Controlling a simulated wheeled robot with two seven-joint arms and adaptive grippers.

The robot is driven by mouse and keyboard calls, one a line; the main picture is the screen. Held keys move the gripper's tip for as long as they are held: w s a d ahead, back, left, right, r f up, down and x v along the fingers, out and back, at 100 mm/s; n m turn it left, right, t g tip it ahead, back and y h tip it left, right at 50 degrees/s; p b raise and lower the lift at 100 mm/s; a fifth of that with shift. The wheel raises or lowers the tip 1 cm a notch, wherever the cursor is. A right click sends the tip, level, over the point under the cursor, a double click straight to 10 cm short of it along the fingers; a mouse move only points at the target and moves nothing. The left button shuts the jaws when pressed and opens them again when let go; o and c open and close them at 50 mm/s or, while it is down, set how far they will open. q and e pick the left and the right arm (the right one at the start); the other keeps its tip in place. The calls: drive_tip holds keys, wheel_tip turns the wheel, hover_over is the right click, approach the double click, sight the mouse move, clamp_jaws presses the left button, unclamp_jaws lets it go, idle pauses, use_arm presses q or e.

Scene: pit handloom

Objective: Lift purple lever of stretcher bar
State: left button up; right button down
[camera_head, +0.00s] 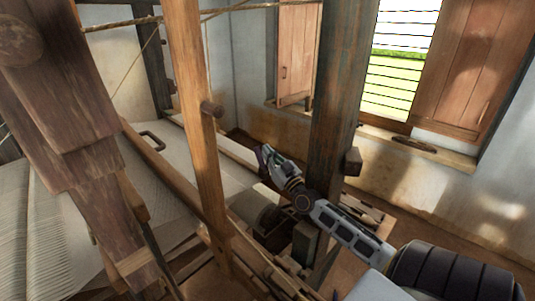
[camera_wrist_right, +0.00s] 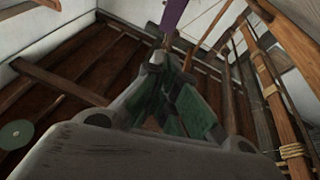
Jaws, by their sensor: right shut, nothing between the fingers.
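A purple strip (camera_wrist_right: 173,14), which looks like the lever, shows at the top of the right wrist view, just beyond my right fingertips. I cannot tell whether they touch it. My right gripper (camera_head: 267,158) reaches in from the lower right, past the dark post; in the wrist view its fingers (camera_wrist_right: 163,52) are together and hold nothing. I cannot make out the purple lever or the stretcher bar in the head view. My left gripper is out of view.
A dark upright post (camera_head: 342,95) stands beside my right arm. A lighter wooden upright (camera_head: 196,120) and thick carved beams (camera_head: 60,90) stand to the left. White cloth (camera_head: 165,165) is stretched on the loom. A shuttered window (camera_head: 400,55) is behind.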

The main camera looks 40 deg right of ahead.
drive_tip(key=r+b+v, duration=0.1)
drive_tip(key=b+v, duration=0.1)
drive_tip(key=v, duration=0.7)
drive_tip(key=shift+s, duration=0.2)
idle(0.6)
drive_tip(key=shift+s, duration=0.1)
idle(0.6)
